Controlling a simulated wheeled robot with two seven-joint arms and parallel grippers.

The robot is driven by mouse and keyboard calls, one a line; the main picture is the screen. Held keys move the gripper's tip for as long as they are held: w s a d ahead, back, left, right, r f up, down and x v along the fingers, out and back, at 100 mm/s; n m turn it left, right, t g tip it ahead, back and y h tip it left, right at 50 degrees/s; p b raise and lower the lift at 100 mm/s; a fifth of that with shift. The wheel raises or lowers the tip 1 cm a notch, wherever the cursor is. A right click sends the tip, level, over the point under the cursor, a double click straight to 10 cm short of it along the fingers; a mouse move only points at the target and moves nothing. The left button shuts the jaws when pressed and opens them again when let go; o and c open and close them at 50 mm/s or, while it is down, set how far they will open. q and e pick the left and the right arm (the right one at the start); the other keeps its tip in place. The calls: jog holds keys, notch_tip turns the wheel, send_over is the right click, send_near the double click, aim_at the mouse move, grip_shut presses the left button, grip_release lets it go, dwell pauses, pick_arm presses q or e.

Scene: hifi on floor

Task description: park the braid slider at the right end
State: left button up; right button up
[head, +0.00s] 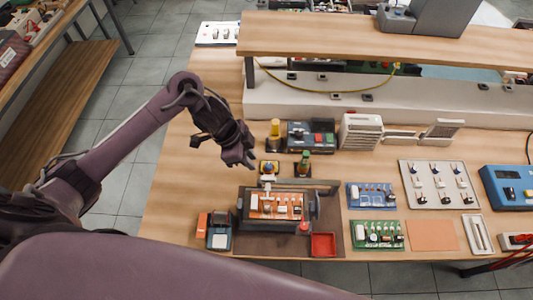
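My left gripper (240,157) hangs over the wooden workbench, above and left of a dark fixture (244,222) that holds an orange board (276,206). It looks empty and touches nothing that I can make out; its finger gap is too small to judge. I cannot tell for sure which part is the braid slider. A grey rail (310,184) runs along the back of the fixture. A white slotted frame (478,233) lies flat at the right of the bench. My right gripper is not in view.
A red tray (323,244) and an orange-and-blue item (219,238) flank the fixture's front. Small bottles (304,162) stand behind it. Blue (371,195) and green boards (377,235) lie right. A raised wooden shelf (390,40) spans the back. The bench's left side is bare.

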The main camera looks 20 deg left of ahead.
aim_at(268, 176)
pick_arm(q)
jog(key=d+f, duration=0.1)
jog(key=f, duration=0.1)
jog(key=f+p, duration=0.1)
jog(key=f, duration=0.1)
jog(key=s+d+f, duration=0.1)
jog(key=f, duration=0.1)
jog(key=shift+d, duration=0.35)
jog(key=shift+w+d+f, duration=0.1)
jog(key=shift+f, duration=0.1)
grip_shut()
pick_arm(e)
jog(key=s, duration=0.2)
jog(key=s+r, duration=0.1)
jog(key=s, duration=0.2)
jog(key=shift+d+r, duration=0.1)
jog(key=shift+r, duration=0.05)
